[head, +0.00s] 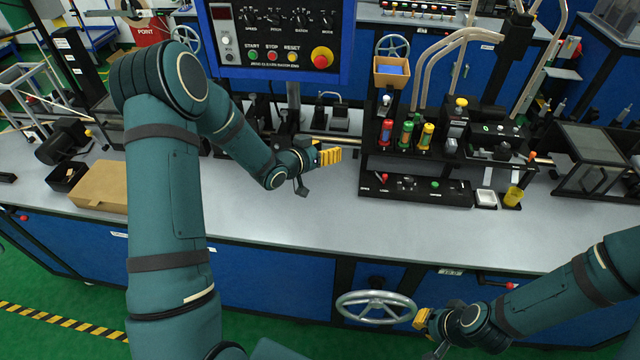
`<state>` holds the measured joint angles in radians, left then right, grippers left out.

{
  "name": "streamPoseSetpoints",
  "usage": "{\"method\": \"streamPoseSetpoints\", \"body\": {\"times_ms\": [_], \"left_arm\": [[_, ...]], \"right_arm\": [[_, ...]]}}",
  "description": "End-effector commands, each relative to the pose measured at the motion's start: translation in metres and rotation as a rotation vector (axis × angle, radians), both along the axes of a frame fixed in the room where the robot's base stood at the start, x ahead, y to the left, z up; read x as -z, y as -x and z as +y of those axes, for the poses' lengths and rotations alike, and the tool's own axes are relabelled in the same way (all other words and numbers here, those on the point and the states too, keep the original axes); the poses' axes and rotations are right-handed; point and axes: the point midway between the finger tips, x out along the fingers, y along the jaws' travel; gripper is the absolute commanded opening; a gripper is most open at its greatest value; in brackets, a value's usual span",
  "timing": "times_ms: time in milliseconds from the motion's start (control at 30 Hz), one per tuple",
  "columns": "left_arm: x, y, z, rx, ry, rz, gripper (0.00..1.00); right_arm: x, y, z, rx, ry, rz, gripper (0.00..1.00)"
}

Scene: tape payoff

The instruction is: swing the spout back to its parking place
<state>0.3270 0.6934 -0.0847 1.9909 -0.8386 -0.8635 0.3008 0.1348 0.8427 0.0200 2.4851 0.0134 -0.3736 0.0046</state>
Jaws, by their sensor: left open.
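Several bent beige tubes (440,55) rise behind the black station at the back right. A small curved metal pipe (330,95) stands on the bench behind my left gripper. I cannot tell for certain which of these is the spout, and no parking place is clearly marked. My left gripper (330,157), with yellow fingers, is open above the bench, left of the black station, and appears empty. My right gripper (424,322) is low in front of the bench, at the right side of a grey handwheel (372,309). Whether it touches the rim or is open is unclear.
A control panel (277,38) with buttons hangs above the bench. The black station (410,187) holds red, green and yellow bottles. A cardboard box (100,187) lies on the left. The front bench strip (290,225) is clear.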

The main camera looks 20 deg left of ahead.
Motion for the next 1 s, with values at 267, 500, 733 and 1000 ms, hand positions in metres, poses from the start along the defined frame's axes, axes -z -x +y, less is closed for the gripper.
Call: {"method": "streamPoseSetpoints", "body": {"times_ms": [267, 500, 733, 1000], "left_arm": [[0.041, 0.021, -0.015, -0.038, 0.024, 0.131, 0.49], [0.062, 0.036, -0.022, -0.057, 0.034, 0.207, 0.49], [0.069, 0.040, -0.024, -0.064, 0.037, 0.229, 0.49], [0.068, 0.039, -0.024, -0.064, 0.035, 0.226, 0.30]], "right_arm": [[0.000, 0.000, 0.000, 0.000, 0.000, 0.000, 0.00], [0.000, 0.000, 0.000, 0.000, 0.000, 0.000, 0.00], [0.000, 0.000, 0.000, 0.000, 0.000, 0.000, 0.00], [0.001, 0.000, 0.000, 0.000, 0.000, 0.000, 0.00]]}}
